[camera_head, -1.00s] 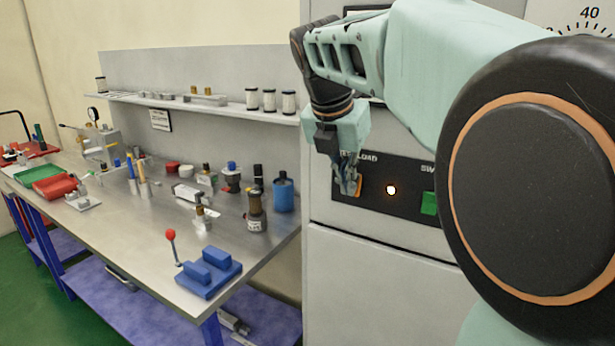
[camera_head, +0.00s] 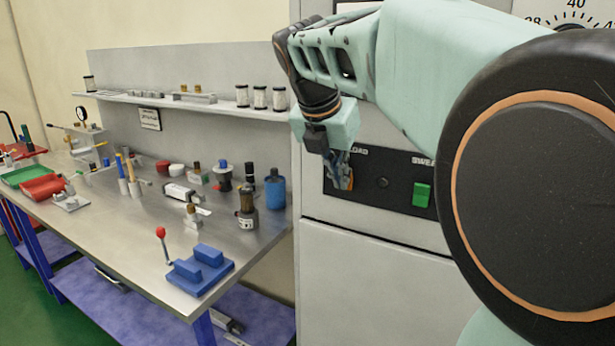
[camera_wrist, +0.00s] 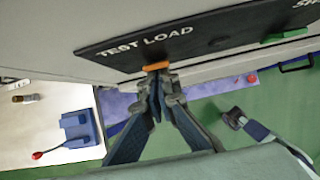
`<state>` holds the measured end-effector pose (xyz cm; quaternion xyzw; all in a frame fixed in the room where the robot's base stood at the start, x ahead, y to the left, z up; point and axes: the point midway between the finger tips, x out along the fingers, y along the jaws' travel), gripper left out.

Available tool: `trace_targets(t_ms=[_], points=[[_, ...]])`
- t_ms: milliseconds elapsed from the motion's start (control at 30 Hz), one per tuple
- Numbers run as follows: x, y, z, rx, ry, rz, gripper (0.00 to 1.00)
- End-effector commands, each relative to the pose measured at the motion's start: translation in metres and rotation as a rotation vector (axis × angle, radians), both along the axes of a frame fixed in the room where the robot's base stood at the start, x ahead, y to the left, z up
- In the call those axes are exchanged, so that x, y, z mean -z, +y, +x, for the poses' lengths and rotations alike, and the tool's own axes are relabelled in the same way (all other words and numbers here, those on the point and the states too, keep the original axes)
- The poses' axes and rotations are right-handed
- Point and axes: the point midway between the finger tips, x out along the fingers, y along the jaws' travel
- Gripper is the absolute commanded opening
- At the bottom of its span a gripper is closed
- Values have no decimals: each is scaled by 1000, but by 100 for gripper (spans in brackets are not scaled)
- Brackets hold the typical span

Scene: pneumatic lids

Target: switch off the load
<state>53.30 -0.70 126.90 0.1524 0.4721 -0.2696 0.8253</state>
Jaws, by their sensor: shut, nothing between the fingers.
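The black TEST LOAD panel (camera_wrist: 200,36) is on the front of the grey cabinet, with an orange switch (camera_wrist: 156,66) on it. My gripper (camera_wrist: 160,84) is shut and empty, its fingertips right at the lower edge of the orange switch in the wrist view; I cannot tell whether they touch it. In the head view my gripper (camera_head: 342,180) covers most of the switch. The lamp (camera_head: 382,183) right of it is dark.
A green switch (camera_head: 421,194) sits further right on the panel. To the left stands a metal workbench (camera_head: 130,235) with a blue fixture (camera_head: 200,270), bottles and tools. The cabinet front below the panel is bare.

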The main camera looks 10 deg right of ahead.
Motion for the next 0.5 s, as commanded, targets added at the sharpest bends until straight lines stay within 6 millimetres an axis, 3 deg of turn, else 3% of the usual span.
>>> trace_targets(t_ms=[300, 500], points=[[-18, -2, 1, 2, -8, -2, 0], [-18, -2, 2, 2, -9, -3, 0]])
